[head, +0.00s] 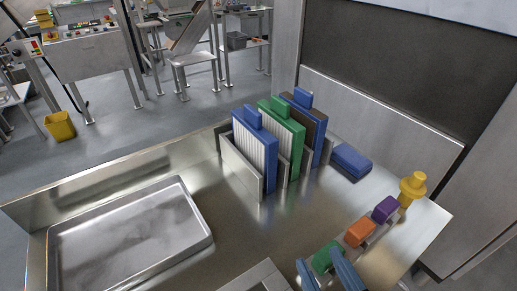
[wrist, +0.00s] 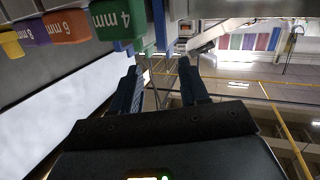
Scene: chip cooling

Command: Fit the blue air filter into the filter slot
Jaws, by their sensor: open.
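A blue-framed filter with a white pleated face (head: 254,147) stands upright in the left place of a metal rack (head: 240,169). A green-framed filter (head: 283,133) stands in the middle, and a blue-framed filter with a brown face (head: 312,122) stands at the right. My gripper (head: 322,266) is at the bottom edge of the head view, apart from the filters and nearer the camera. It also shows in the wrist view (wrist: 158,68), with its two dark blue fingers apart and nothing between them. I cannot make out an empty filter slot.
Green (head: 327,257), orange (head: 360,232) and purple (head: 385,209) blocks stand in a row close to my gripper. Beyond them is a yellow knobbed piece (head: 412,188). A blue block (head: 352,161) lies right of the rack. A shallow metal tray (head: 203,222) lies at left.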

